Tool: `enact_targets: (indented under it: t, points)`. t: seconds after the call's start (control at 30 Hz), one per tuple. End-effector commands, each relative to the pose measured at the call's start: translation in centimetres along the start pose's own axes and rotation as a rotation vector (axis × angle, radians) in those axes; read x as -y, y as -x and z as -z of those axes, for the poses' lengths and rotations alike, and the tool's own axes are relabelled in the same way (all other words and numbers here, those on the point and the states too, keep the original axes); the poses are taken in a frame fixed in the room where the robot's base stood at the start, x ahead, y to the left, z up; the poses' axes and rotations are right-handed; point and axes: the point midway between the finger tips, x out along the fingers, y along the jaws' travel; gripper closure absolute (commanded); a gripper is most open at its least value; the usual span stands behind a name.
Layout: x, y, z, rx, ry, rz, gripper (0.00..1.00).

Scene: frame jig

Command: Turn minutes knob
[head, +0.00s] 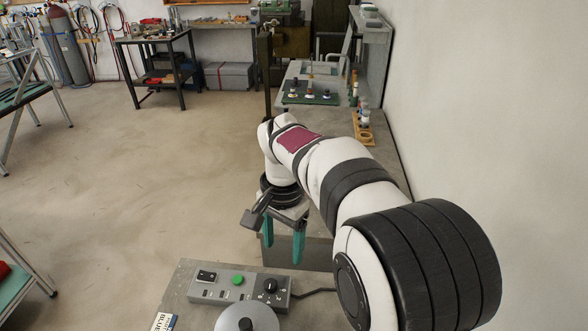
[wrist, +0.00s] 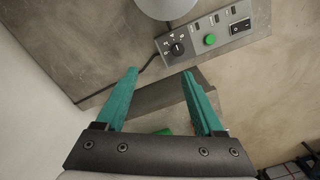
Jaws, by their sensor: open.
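The control box (head: 240,287) is a grey panel at the near edge of the bench in the head view. It also shows in the wrist view (wrist: 223,37). Its black knob (head: 270,286) with white scale marks sits at the right end of the panel. In the wrist view the knob (wrist: 177,49) lies ahead of the fingertips. A green button and a black rocker switch sit beside it. My gripper (head: 283,247) has two teal fingers, open and empty, pointing down behind the box in the head view. In the wrist view the fingers (wrist: 160,73) are apart, with nothing between the tips.
A round grey disc-topped thing (head: 247,320) stands just in front of the box. A black cable (head: 314,292) leaves the box's right end. A long bench with racks (head: 310,98) runs behind along the wall.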

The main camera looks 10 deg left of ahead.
Motion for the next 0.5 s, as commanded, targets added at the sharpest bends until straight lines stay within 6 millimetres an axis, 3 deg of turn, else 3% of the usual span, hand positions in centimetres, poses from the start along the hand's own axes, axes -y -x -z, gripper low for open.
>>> enact_targets:
  t: [0.03,0.13,0.27,0.5]
  points:
    - [2.1,-1.2,0.3,-0.005,0.001,-0.007,0.31]
    - [4.4,-2.5,0.6,-0.018,-0.005,-0.011,0.31]
    - [4.8,-4.2,0.7,-0.019,-0.008,-0.013,0.31]
    - [4.6,-11.1,0.8,-0.019,-0.008,-0.014,0.31]
